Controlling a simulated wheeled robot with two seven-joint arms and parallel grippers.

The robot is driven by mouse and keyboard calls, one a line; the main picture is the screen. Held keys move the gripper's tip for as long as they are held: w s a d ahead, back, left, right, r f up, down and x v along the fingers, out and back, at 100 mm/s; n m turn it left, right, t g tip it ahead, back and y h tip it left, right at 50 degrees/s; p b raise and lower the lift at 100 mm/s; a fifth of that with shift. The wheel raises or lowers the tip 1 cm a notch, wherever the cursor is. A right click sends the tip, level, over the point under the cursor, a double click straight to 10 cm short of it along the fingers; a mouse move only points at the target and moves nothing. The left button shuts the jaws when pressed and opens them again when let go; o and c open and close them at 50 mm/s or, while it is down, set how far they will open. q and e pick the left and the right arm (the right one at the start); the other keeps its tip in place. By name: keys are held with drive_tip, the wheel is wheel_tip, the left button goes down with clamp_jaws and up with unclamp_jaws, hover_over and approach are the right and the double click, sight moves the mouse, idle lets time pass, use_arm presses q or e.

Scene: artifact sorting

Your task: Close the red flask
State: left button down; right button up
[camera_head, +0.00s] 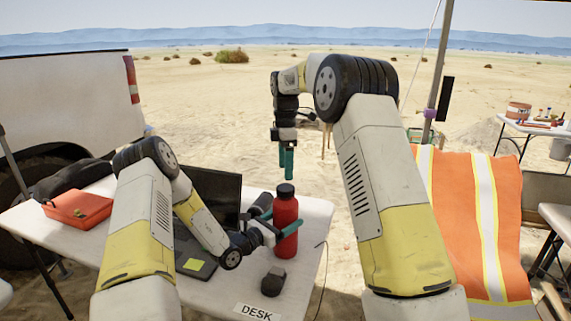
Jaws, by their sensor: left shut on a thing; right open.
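The red flask (285,226) stands upright near the right edge of the white desk (309,219). A black cap (285,189) sits on its top; I cannot tell whether it is screwed tight. My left gripper (287,229) is shut around the body of the flask, its teal fingers on either side. My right gripper (287,164) is open and empty, pointing down just above the cap, with its fingertips apart from it. The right gripper's fingers are seen almost edge-on.
A laptop (219,196) is behind my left forearm. A dark lump (273,282) lies in front of the flask, near the DESK label (256,312). An orange case (78,208) and a dark bag (72,179) lie at the left. An orange vest (467,215) hangs at the right.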

sight(285, 187)
drive_tip(key=n, duration=0.3)
drive_tip(key=shift+w+r, duration=0.1)
drive_tip(key=shift+r, duration=0.25)
drive_tip(key=shift+f, duration=0.1)
drive_tip(key=shift+f, duration=3.9)
drive_tip(key=shift+c, duration=0.4)
